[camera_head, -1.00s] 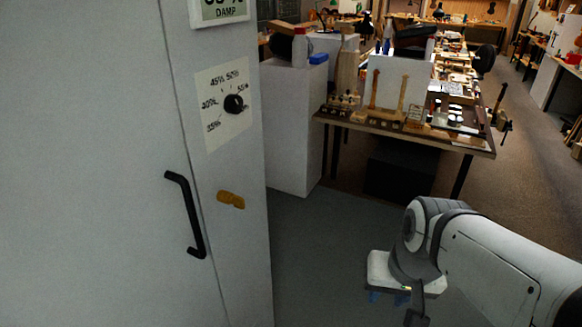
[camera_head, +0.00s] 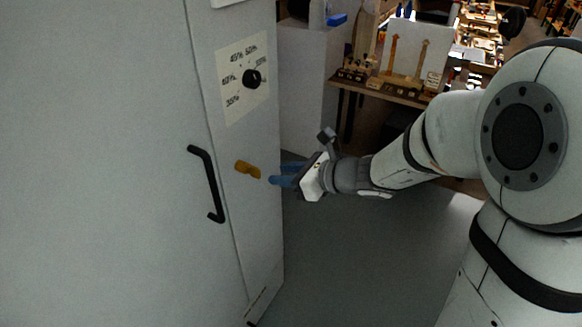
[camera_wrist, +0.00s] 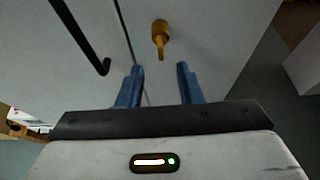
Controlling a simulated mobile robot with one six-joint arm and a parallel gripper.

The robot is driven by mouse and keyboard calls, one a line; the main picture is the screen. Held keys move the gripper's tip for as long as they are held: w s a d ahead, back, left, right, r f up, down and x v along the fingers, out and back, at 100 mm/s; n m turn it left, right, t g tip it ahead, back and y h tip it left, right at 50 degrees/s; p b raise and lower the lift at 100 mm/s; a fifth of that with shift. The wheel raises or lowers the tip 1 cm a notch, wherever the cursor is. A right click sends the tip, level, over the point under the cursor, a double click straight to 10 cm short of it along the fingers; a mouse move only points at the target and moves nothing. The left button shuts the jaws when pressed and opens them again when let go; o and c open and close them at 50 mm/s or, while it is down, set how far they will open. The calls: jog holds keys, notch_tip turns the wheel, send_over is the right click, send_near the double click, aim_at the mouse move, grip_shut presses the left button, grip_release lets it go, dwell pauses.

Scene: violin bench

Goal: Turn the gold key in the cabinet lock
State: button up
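The gold key (camera_head: 248,170) sits in the front of the white cabinet (camera_head: 110,190), right of the door's black handle (camera_head: 207,185). In the head view its bow lies roughly level, tilted slightly down to the right. My gripper (camera_head: 274,174) is just right of the key, with its blue fingers pointing toward the cabinet. In the wrist view the key (camera_wrist: 161,36) is ahead of the fingers, between their lines. My gripper (camera_wrist: 160,72) is open there, with nothing between the blue fingertips and a gap to the key.
A black dial (camera_head: 252,79) on a marked percentage plate is above the key. A white pedestal (camera_head: 305,90) and a workbench with tools (camera_head: 400,92) stand behind at the right. The grey floor (camera_head: 340,270) below my arm is clear.

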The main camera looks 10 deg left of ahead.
aim_at(260, 173)
jog(key=x, duration=0.7)
jog(key=shift+w+a, duration=0.1)
jog(key=shift+a, duration=0.1)
jog(key=shift+c, duration=0.2)
grip_shut()
